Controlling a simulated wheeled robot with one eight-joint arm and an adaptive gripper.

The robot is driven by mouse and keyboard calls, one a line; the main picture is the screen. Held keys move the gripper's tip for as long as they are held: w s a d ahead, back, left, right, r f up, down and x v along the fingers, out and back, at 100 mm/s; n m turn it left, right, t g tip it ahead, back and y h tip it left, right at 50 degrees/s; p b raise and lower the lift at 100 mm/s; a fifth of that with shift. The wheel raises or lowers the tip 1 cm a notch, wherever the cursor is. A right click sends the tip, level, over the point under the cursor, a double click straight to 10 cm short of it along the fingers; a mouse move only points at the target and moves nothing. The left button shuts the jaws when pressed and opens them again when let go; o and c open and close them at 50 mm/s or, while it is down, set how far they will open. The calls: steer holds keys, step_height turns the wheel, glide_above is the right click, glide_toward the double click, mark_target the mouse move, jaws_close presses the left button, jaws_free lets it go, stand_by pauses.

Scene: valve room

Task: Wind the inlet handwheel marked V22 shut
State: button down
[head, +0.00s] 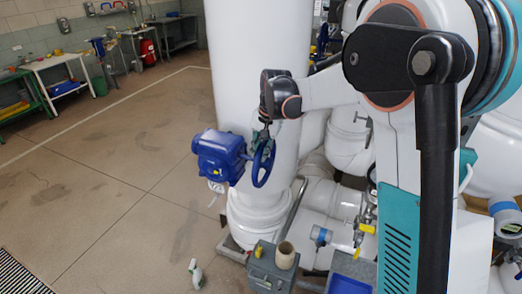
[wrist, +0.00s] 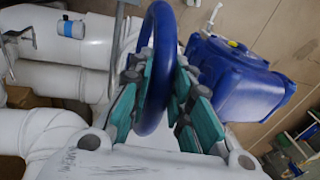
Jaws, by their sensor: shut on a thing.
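A blue handwheel (head: 257,172) stands on edge at the right side of a blue valve gearbox (head: 217,152), in front of a wide white column. In the wrist view the wheel's rim (wrist: 156,112) runs between the teal finger pads of my gripper (wrist: 165,78), which is shut on it. The gearbox (wrist: 240,82) lies just right of the wheel there. In the head view my gripper (head: 262,128) reaches the wheel's upper part from above, and its fingers are small and partly hidden.
White pipes (head: 318,200) fill the space right of the column. A grey box (head: 270,262) with a beige cup (head: 285,255) stands below the wheel, and a spray bottle (head: 195,272) stands on the floor. Open floor (head: 110,175) lies to the left, with benches along the far wall.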

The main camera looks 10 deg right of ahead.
steer(key=c, duration=1.5)
jaws_free()
steer(key=shift+o, duration=0.2)
steer(key=shift+r, duration=0.15)
step_height(320, 180, up, 12)
steer(key=s+d, duration=0.1)
steer(key=shift+s+d+f, duration=0.25)
steer(key=shift+s, duration=0.15)
